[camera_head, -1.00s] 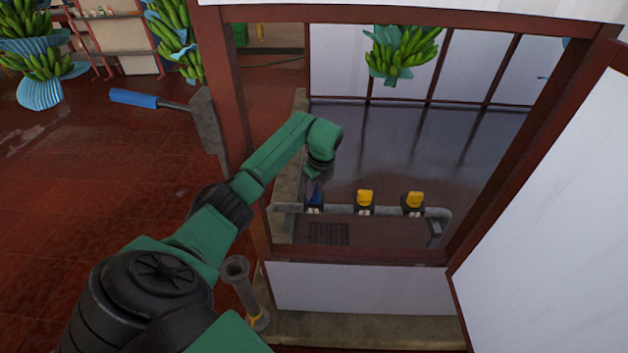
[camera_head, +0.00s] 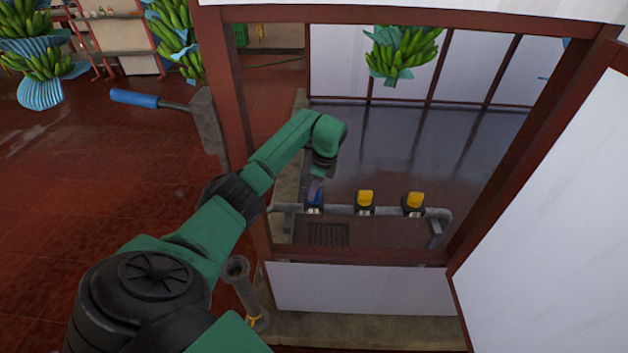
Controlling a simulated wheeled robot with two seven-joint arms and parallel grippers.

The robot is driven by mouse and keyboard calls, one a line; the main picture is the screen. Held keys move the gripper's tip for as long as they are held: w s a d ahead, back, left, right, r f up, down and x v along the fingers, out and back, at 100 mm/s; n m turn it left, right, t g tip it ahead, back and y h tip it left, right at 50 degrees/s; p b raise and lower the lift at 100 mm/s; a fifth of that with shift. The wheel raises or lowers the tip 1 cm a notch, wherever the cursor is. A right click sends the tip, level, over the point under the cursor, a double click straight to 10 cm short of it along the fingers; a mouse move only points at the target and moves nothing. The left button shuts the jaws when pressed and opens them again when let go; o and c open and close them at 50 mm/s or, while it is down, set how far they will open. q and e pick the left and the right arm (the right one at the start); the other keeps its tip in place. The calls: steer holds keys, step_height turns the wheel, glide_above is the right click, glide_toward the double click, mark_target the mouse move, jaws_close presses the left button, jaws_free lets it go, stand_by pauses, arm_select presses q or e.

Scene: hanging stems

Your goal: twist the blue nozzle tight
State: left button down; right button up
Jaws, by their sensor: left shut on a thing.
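The blue nozzle (camera_head: 314,199) sits at the left end of a row on a grey pipe (camera_head: 388,210), beyond the red-brown frame. My left arm reaches through the opening, and my left gripper (camera_head: 316,188) points down onto the blue nozzle, shut on it. The fingers are small and dark here, and the wrist above hides part of them. My right gripper does not show.
Two yellow nozzles (camera_head: 365,200) (camera_head: 414,201) stand to the right on the same pipe. The frame post (camera_head: 229,100) is close to my arm. A blue-handled tool (camera_head: 135,98) is at left. Banana bunches (camera_head: 401,50) hang behind. An upright grey pipe (camera_head: 243,290) stands below my arm.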

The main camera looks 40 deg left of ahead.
arm_select(q)
steer(key=n, duration=0.4)
steer(key=shift+f+g, duration=0.15)
steer(key=shift+g, duration=0.25)
steer(key=shift+c, duration=1.2)
jaws_free()
steer(key=p+v, duration=0.2)
steer(key=v, duration=0.1)
steer(key=a+p+v, duration=0.1)
steer(key=p+v, duration=0.1)
steer(key=s+p+v, duration=0.1)
steer(key=p+v, duration=0.2)
steer(key=shift+a+r, duration=0.2)
steer(key=shift+r, duration=0.35)
steer(key=shift+f, duration=0.1)
